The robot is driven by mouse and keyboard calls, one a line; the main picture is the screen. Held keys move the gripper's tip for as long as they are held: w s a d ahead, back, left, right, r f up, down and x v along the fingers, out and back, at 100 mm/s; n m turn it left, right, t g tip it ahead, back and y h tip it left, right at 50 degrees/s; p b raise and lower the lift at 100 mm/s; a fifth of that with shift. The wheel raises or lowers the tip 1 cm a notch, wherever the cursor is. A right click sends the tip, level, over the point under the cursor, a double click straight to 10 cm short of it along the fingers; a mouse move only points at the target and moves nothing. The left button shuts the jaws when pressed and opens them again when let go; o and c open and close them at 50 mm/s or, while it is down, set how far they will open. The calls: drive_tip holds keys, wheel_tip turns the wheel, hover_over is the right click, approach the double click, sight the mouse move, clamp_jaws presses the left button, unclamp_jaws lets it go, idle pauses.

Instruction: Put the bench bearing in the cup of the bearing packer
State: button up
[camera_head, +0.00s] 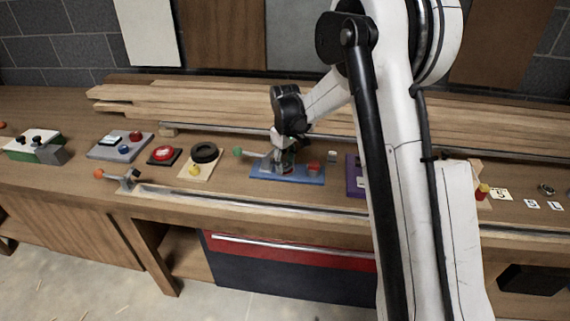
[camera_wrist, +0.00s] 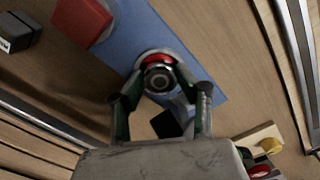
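The bearing packer is a blue base plate (camera_head: 289,176) on the workbench, with a green-knobbed lever (camera_head: 239,152) at its left and a red part (camera_head: 314,167) at its right. In the wrist view its blue plate (camera_wrist: 204,62) carries a pale round cup rim. A round metal bearing (camera_wrist: 158,78) with a red ring lies over that rim, between my fingertips. My gripper (camera_wrist: 160,80) points down and looks shut on the bearing's sides. In the head view my gripper (camera_head: 286,149) is over the packer. How deep the bearing sits in the cup is hidden.
Left of the packer are a board with a black ring and yellow knob (camera_head: 200,161), a red button (camera_head: 164,153) and a grey control box (camera_head: 120,145). A purple box (camera_head: 355,175) is partly behind my arm. Timber planks (camera_head: 230,105) lie along the back.

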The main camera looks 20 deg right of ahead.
drive_tip(key=o, duration=0.4)
drive_tip(key=shift+f, duration=0.1)
drive_tip(key=shift+c, duration=0.2)
